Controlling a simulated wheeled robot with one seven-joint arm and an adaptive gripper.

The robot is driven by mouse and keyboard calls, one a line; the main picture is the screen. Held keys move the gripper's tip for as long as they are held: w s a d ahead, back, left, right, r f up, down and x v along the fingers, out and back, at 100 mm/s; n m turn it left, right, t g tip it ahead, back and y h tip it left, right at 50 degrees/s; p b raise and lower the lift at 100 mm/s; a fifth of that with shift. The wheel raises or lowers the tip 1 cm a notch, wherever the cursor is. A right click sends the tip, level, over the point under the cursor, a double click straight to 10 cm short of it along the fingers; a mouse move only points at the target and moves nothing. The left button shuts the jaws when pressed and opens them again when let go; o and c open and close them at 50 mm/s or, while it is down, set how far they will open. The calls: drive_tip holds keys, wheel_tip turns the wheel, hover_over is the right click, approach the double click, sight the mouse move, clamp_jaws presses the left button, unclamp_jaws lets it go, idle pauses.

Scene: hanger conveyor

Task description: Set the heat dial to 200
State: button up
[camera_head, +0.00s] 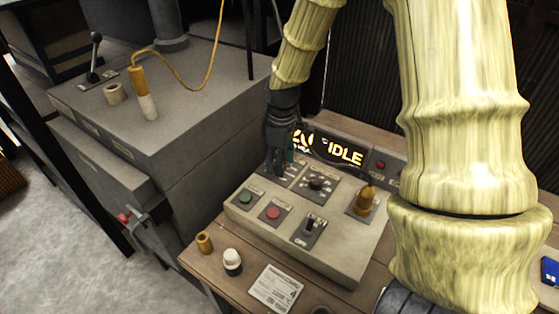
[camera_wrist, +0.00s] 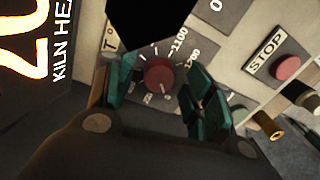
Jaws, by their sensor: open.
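The heat dial is a round dark-red knob (camera_wrist: 158,76) on a grey plate with a printed number scale. In the wrist view it sits between the two teal fingertips of my open gripper (camera_wrist: 159,88), which stand apart on either side of it. Whether they touch it I cannot tell, and the dial's exact setting is not clear. In the head view my gripper (camera_head: 281,160) is over the back left of the control panel (camera_head: 345,262) and hides the dial. The display (camera_head: 336,150) shows a large partly hidden number starting with 2 and "IDLE".
The panel also has a green button (camera_head: 246,197), a red stop button (camera_head: 273,212), a black knob (camera_head: 317,184), a switch (camera_head: 309,228) and an orange knob (camera_head: 365,201). A white-capped jar (camera_head: 232,262) and a label card (camera_head: 277,288) lie in front.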

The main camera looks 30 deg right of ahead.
drive_tip(key=shift+c, duration=0.2)
drive_tip(key=shift+a, duration=0.1)
drive_tip(key=c, duration=1)
drive_tip(key=shift+m, duration=0.3)
drive_tip(key=shift+r+m+p, duration=0.1)
drive_tip(key=shift+m+p, duration=1)
drive_tip(key=shift+m, duration=0.1)
drive_tip(key=shift+m+p, duration=1)
drive_tip(key=shift+m, duration=1.2)
